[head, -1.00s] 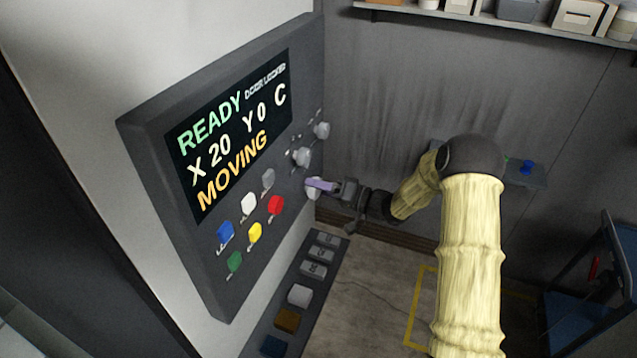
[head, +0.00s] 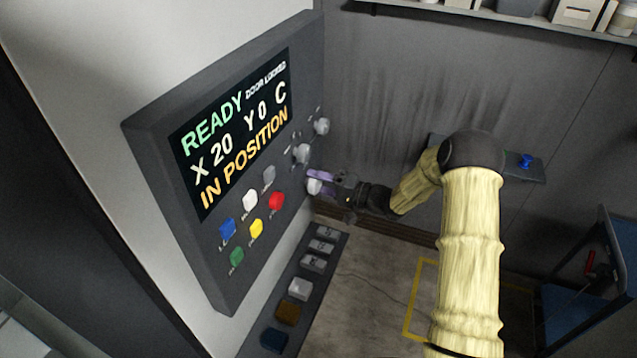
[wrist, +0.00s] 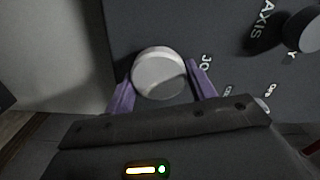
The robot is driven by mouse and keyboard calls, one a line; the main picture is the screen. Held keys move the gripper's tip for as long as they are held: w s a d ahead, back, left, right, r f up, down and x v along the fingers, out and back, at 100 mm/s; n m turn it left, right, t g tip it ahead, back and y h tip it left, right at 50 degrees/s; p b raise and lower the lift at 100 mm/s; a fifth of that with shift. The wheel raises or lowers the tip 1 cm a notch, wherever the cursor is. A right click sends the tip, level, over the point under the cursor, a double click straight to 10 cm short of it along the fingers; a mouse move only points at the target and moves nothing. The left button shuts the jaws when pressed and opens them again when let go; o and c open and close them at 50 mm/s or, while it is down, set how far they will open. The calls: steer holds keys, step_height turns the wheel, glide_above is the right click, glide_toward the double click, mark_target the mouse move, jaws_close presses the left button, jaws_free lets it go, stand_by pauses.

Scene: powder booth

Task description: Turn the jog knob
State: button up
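The jog knob (wrist: 160,75) is a round pale grey knob on the dark control panel (head: 150,145). In the wrist view it sits between my two purple fingers, beside a partly hidden label starting "JO". In the head view the jog knob (head: 314,186) is lowest in the column of knobs at the panel's right edge. My gripper (wrist: 161,80) is open around it, one finger on each side, with narrow gaps. The head view shows my gripper (head: 322,180) at the knob, one purple finger above it. The panel screen (head: 232,135) reads READY, DOOR LOCKED, X 20, Y 0 C, IN POSITION.
Two more knobs are above, the middle one (head: 302,153) and the top one (head: 321,126). Coloured buttons, including a red one (head: 276,201), sit left of the jog knob. A strip of keys (head: 300,289) lies below. A blue cart (head: 590,285) stands at the right.

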steer(key=o, duration=0.3)
steer(key=shift+w+d, duration=0.1)
steer(key=shift+d, duration=0.1)
steer(key=shift+o, duration=0.2)
steer(key=shift+a, duration=0.15)
steer(key=shift+d+f, duration=0.15)
steer(key=shift+d, duration=0.15)
steer(key=b+v, duration=0.7)
steer(key=v, duration=1)
steer(key=shift+r+b, duration=0.2)
steer(key=shift+b, duration=0.1)
